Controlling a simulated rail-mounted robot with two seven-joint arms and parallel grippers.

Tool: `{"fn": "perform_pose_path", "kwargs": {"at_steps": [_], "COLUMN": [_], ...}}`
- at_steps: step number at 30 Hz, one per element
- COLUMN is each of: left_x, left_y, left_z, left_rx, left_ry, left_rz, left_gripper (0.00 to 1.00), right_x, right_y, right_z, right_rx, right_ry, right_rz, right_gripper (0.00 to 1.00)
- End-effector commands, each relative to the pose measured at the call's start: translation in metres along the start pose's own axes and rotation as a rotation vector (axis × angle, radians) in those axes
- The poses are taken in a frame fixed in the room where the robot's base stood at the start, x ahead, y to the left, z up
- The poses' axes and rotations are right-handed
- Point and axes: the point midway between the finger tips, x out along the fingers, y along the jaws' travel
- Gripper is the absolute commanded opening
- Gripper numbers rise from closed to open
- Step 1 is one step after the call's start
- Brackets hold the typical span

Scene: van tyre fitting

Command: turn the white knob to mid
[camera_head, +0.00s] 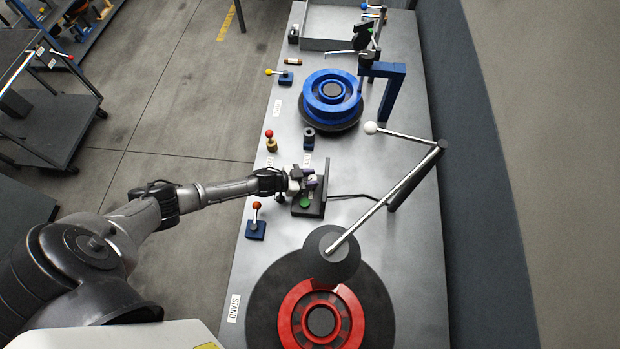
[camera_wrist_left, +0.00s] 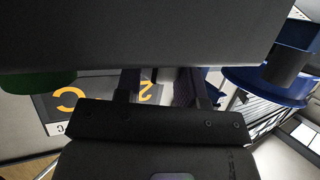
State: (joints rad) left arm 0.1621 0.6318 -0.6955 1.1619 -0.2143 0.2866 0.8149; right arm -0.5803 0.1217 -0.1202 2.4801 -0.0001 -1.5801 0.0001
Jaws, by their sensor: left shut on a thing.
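My left gripper (camera_head: 308,181) reaches in from the left over a small dark control box (camera_head: 319,206) on the bench. It is shut at the box; the white knob is mostly hidden between and behind the fingers, with only small pale bits showing there. A green button (camera_head: 305,203) sits on the box beside the gripper. In the left wrist view the dark panel (camera_wrist_left: 95,100) carries orange marks, one of them a 2, and the green button (camera_wrist_left: 38,82) shows at left. A large dark block hides the fingertips. The knob's pointing direction cannot be read. My right gripper is not in view.
A red-hubbed tyre (camera_head: 262,300) lies at the front of the bench (camera_head: 255,262), with a jointed metal arm (camera_head: 375,205) above it. A blue wheel (camera_head: 325,78) lies farther back. Levers with a red ball (camera_head: 257,206) and a yellow ball (camera_head: 268,72) stand along the left edge.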

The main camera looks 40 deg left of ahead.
Motion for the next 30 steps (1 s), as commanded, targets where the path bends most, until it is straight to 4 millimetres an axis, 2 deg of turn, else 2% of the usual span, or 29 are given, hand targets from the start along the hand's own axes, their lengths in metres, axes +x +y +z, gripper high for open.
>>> {"fn": "perform_pose_path", "kwargs": {"at_steps": [10, 11, 14, 23, 30], "left_x": [-0.0001, -0.0001, -0.0002, 0.0000, 0.0009], "left_y": [-0.0002, -0.0002, -0.0003, 0.0001, 0.0038], "left_z": [-0.0007, -0.0007, -0.0006, -0.0005, -0.0008], "left_rx": [0.004, 0.004, 0.004, 0.000, -0.044], "left_ry": [0.001, 0.001, 0.001, 0.001, 0.003], "left_rz": [0.010, 0.010, 0.010, 0.001, -0.090], "left_gripper": [0.12, 0.38, 0.46, 0.46, 0.46], "right_x": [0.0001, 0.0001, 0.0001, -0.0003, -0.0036], "right_y": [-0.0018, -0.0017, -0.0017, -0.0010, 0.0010], "right_z": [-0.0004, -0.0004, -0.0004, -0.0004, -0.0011], "right_rx": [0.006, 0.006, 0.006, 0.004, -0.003], "right_ry": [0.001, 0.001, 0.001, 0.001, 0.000], "right_rz": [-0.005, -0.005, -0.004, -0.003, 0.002], "right_gripper": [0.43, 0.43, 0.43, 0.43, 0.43]}}
